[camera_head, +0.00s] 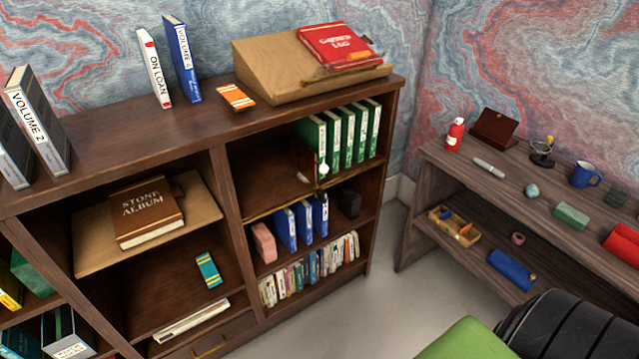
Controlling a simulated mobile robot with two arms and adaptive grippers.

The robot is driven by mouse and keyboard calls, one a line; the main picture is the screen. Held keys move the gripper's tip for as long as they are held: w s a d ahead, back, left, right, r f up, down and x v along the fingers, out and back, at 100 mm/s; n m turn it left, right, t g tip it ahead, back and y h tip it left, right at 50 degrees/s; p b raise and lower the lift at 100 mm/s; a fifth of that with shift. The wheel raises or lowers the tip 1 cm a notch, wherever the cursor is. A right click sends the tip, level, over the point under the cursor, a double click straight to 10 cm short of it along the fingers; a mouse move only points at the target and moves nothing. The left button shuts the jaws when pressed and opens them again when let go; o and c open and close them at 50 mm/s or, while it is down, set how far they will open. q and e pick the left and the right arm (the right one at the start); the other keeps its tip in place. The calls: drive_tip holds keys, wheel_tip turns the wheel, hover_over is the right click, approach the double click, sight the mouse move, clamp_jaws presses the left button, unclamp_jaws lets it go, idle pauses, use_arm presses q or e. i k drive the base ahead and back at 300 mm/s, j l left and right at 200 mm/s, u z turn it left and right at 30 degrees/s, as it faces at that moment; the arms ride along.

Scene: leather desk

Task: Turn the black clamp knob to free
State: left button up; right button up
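I cannot make out a black clamp knob for certain. A small stand with a dark round base and a brass-coloured part (542,154) is on the wooden desk at the right; a small dark piece shows near its top, too small to identify. A black block-like object (348,204) sits in the bookcase's middle right compartment, right of the blue binders; its details are not clear. Neither of my grippers is in view.
The bookcase (205,125) fills the left and middle. A sloped wooden stand (265,75) with a red book (338,46) is on top. The desk (450,165) holds a red bottle (455,134) and blue mug (585,174). Floor (330,325) between is clear.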

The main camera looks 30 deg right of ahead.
sight(322, 196)
drive_tip(key=i+z, duration=0.1)
drive_tip(key=z, duration=1.05)
